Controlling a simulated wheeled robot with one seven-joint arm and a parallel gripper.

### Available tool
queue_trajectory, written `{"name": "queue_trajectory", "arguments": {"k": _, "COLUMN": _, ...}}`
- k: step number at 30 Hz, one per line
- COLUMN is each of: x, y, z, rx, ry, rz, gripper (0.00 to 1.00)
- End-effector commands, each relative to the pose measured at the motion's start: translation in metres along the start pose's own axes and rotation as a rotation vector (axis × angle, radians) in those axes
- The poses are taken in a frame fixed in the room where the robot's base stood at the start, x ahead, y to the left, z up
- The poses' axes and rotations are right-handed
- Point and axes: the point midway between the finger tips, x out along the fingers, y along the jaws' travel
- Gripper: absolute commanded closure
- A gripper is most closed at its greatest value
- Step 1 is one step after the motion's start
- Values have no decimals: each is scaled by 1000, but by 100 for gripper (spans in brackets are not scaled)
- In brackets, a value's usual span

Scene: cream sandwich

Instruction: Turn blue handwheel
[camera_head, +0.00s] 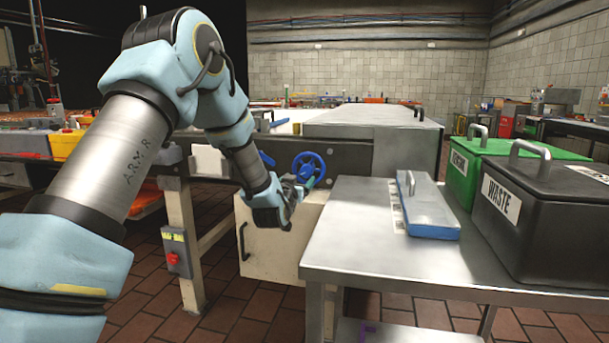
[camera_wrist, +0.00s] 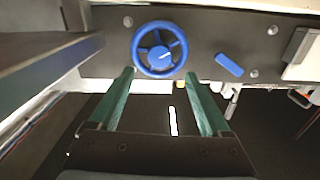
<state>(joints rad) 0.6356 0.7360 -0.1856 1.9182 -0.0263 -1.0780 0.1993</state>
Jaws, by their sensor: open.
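The blue handwheel (camera_head: 308,167) is a spoked ring on the dark side panel of the machine, just beyond my gripper (camera_head: 293,190) in the head view. In the wrist view the handwheel (camera_wrist: 159,49) faces me near the top, centred a little ahead of the fingertips. My gripper (camera_wrist: 162,78) is open and empty, with its two green fingers apart. The fingertips sit just below the wheel's lower left and right in the picture. Whether they touch it I cannot tell. In the head view my wrist hides part of the panel around it.
A blue lever (camera_wrist: 229,65) is on the panel to the right of the wheel. A red button box (camera_head: 175,258) is at lower left.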

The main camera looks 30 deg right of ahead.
Motion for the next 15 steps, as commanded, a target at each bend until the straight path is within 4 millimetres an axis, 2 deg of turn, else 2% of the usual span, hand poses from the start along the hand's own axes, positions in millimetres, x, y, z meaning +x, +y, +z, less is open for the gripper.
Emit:
{"name": "queue_trajectory", "arguments": {"k": 3, "x": 24, "y": 0, "z": 0, "rx": 0, "ry": 2, "rz": -1, "gripper": 19}}
{"name": "queue_trajectory", "arguments": {"k": 7, "x": 47, "y": 0, "z": 0, "rx": 0, "ry": 1, "rz": -1, "gripper": 19}}
{"name": "queue_trajectory", "arguments": {"k": 15, "x": 73, "y": 0, "z": 0, "rx": 2, "ry": 0, "rz": 0, "gripper": 19}}
